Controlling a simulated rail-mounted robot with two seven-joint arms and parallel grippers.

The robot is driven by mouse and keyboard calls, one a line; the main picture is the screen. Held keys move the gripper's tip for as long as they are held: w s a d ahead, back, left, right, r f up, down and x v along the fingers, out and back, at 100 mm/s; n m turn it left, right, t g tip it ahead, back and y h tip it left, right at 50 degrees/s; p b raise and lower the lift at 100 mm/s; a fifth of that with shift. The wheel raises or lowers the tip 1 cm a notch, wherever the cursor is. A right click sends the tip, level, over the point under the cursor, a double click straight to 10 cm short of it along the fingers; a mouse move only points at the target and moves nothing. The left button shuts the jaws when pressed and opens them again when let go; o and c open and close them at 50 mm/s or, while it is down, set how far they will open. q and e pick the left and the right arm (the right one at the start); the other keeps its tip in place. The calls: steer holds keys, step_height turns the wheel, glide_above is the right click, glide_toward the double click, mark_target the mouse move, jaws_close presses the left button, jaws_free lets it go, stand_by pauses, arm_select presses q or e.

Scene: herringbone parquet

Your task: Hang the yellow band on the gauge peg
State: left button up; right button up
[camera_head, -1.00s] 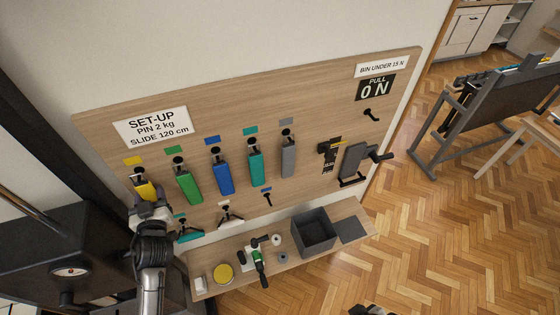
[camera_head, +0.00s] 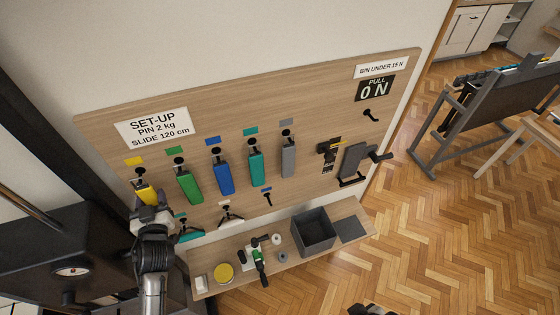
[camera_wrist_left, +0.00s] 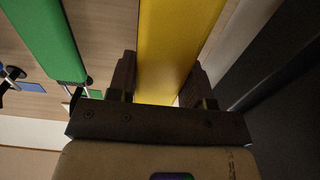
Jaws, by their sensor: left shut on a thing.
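The yellow band (camera_head: 147,193) hangs on its peg at the left end of the wooden board, under a yellow label. My left gripper (camera_head: 151,212) is at its lower part, and in the left wrist view the band (camera_wrist_left: 172,45) runs between the two fingers (camera_wrist_left: 163,85). The gripper is shut on it. The gauge peg (camera_head: 370,115) is a black peg at the board's upper right, under the display reading "PULL 0 N" (camera_head: 375,89). It is bare. A dark piece at the bottom edge may be my right gripper (camera_head: 372,310); its fingers cannot be made out.
Green (camera_head: 189,187), blue (camera_head: 223,179), teal (camera_head: 256,169) and grey (camera_head: 289,158) bands hang to the right. Handles hang below.

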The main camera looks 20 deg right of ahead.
arm_select(q)
steer(key=shift+s+p, duration=0.5)
steer(key=shift+s, duration=0.95)
steer(key=shift+r, duration=0.1)
steer(key=shift+s+p, duration=0.4)
steer(key=shift+s, duration=0.45)
steer(key=s+p, duration=0.1)
steer(key=s, duration=0.4)
steer(key=shift+s+p, duration=0.1)
steer(key=shift+p, duration=0.2)
steer(key=shift+d, duration=0.15)
